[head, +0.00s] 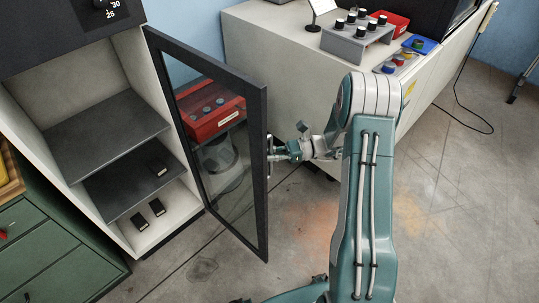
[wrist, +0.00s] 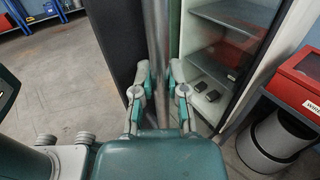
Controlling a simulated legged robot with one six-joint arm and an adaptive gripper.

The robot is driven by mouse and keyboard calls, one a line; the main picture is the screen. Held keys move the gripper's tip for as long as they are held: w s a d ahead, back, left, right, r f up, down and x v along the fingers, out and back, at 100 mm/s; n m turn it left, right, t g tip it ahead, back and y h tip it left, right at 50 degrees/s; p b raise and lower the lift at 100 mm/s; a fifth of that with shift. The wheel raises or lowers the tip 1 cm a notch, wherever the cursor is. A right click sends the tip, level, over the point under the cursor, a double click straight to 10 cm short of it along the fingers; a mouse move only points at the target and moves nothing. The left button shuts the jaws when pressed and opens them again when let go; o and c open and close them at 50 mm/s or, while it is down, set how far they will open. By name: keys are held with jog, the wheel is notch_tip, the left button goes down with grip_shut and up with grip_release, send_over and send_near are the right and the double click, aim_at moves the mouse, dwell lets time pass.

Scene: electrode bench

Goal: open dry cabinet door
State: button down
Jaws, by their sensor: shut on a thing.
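The dry cabinet (head: 130,60) stands at the left in the head view, its interior with dark shelves exposed. Its door (head: 258,200), a dark frame around clear glass, stands swung well open on the cabinet's right side. My gripper (head: 275,150) is at the door's free edge. In the wrist view, my gripper (wrist: 160,78) has its two fingers on either side of a vertical metal handle bar (wrist: 157,35) and is shut on it. The contact itself is small in the head view.
Small black items (head: 157,207) lie inside the cabinet. A red box (head: 205,108) and a grey bin (head: 218,155) show through the door glass. A white bench (head: 270,65) stands behind my arm. Green drawers (head: 50,240) stand at lower left. Floor (head: 460,220) at right is clear.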

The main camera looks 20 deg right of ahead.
jog(key=shift+w+d, duration=0.1)
jog(key=shift+d, duration=0.2)
jog(key=c, duration=0.6)
grip_release()
jog(key=shift+c, duration=0.2)
jog(key=shift+d, duration=0.1)
jog(key=d, duration=1.2)
jog(key=shift+s, duration=0.2)
jog(key=shift+f, duration=0.1)
